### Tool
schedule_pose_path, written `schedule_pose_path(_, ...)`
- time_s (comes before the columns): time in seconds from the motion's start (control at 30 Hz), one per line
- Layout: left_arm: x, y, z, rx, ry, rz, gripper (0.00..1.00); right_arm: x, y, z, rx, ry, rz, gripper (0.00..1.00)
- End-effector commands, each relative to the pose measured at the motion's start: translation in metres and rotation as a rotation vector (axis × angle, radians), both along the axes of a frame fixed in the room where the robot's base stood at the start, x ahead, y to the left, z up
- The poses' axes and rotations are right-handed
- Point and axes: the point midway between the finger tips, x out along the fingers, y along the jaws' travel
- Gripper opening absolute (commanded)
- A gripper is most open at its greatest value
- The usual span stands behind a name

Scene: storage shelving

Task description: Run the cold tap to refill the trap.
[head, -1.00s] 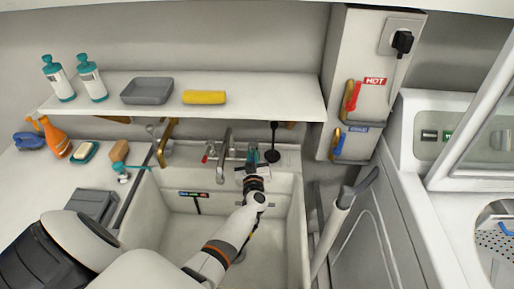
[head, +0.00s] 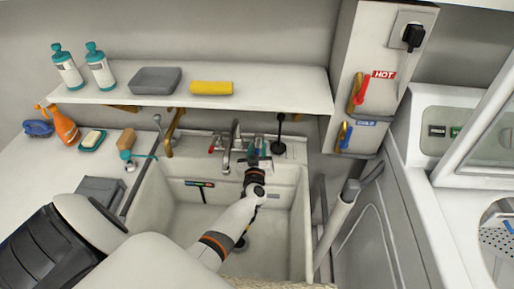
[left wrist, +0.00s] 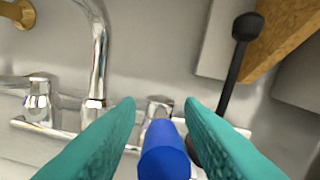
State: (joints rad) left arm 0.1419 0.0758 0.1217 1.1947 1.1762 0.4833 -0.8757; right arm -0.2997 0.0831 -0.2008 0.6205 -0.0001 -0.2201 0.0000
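The sink (head: 190,240) is a pale basin with a chrome spout (head: 228,150) at its back wall. The red-marked tap (head: 213,144) is left of the spout. In the left wrist view, a blue tap handle (left wrist: 163,152) lies between the two teal fingers of my left gripper (left wrist: 161,102), with the spout (left wrist: 98,60) to its left. My left gripper is open, with gaps beside the handle. In the head view my left gripper (head: 256,152) is at the back of the sink, right of the spout, and hides the blue handle. My right gripper is not in view.
A black plunger-like tool (head: 279,135) stands just right of my left gripper. A shelf (head: 290,88) overhangs the taps from behind. On the wall panel at right are a red HOT lever (head: 361,88) and a blue COLD lever (head: 345,136). A dark drain shows in the basin.

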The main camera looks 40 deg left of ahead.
Motion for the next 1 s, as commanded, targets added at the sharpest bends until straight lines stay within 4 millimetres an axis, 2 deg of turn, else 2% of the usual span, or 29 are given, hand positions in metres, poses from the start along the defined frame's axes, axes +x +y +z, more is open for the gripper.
schedule_pose_path(0.3,-0.054,-0.034,-0.001,-0.004,0.004,0.001,0.34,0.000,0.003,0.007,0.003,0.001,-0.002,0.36)
schedule_pose_path(0.5,-0.083,-0.053,-0.001,-0.001,0.002,0.001,0.34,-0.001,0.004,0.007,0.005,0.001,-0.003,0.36)
schedule_pose_path(0.7,-0.094,-0.060,0.000,-0.001,-0.001,0.000,0.34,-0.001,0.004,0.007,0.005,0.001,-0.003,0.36)
schedule_pose_path(1.0,-0.095,-0.061,0.000,-0.001,-0.001,0.000,0.34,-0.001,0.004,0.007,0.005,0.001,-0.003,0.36)
